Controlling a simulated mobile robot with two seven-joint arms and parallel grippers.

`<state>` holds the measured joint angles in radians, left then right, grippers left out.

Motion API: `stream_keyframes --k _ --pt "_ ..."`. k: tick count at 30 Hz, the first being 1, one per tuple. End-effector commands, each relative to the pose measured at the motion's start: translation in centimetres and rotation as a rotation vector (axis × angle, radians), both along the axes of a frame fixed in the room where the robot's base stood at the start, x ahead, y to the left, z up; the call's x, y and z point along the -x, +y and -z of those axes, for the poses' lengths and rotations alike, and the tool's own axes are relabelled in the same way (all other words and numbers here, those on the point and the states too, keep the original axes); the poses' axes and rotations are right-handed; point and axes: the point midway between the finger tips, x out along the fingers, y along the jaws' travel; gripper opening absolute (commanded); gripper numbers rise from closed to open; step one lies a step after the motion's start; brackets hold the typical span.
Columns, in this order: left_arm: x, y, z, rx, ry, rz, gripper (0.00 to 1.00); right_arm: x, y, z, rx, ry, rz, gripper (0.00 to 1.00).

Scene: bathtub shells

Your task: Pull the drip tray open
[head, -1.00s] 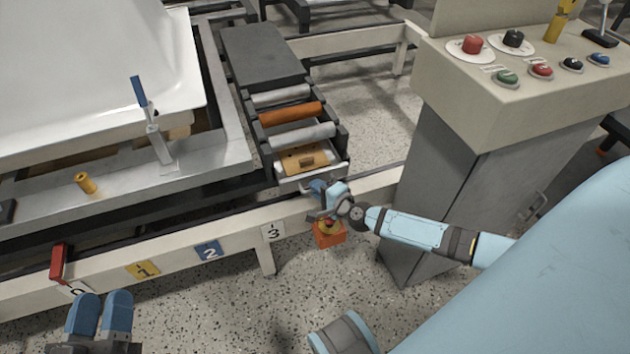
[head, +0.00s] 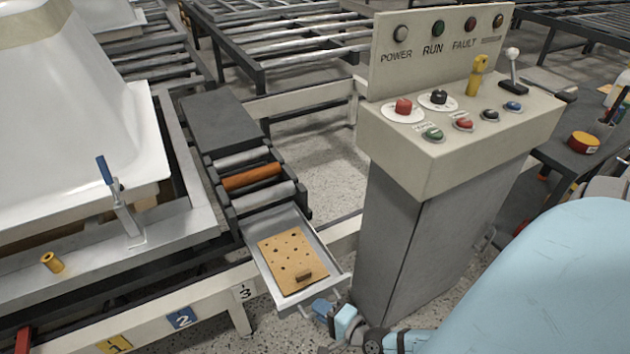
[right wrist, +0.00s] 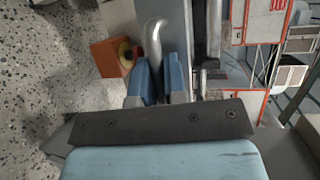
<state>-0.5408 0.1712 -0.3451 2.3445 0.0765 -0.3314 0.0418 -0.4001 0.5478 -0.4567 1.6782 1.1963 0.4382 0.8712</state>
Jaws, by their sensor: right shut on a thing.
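The drip tray (head: 285,220) is a shallow grey metal tray that sticks far out from beneath the roller section, toward me. A tan board with holes (head: 283,262) lies in it, with a small dark slotted piece near its front end. My right gripper (head: 322,308) is at the tray's front edge, low in the head view. In the right wrist view its blue fingers (right wrist: 158,82) are shut on the curved metal handle (right wrist: 153,42) of the tray. My left gripper is out of view.
A control pedestal (head: 420,230) with buttons stands close right of the tray and my right gripper. Rollers (head: 250,177) and a white tub shell (head: 80,110) lie behind and left. An orange box (right wrist: 112,57) shows beside the handle in the right wrist view.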

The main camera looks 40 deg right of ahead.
Motion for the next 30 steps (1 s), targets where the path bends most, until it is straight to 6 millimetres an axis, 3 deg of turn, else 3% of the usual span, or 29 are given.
stream_keyframes --k 17,18,30 --pt "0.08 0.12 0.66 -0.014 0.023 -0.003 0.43 0.63 0.06 -0.03 0.0 -0.002 0.002 0.0" --pt "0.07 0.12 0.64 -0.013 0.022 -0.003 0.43 0.63 0.06 -0.03 0.0 -0.002 0.002 0.22" --pt "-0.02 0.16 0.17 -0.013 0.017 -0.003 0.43 0.65 0.26 -0.15 0.0 -0.001 0.0 0.22"
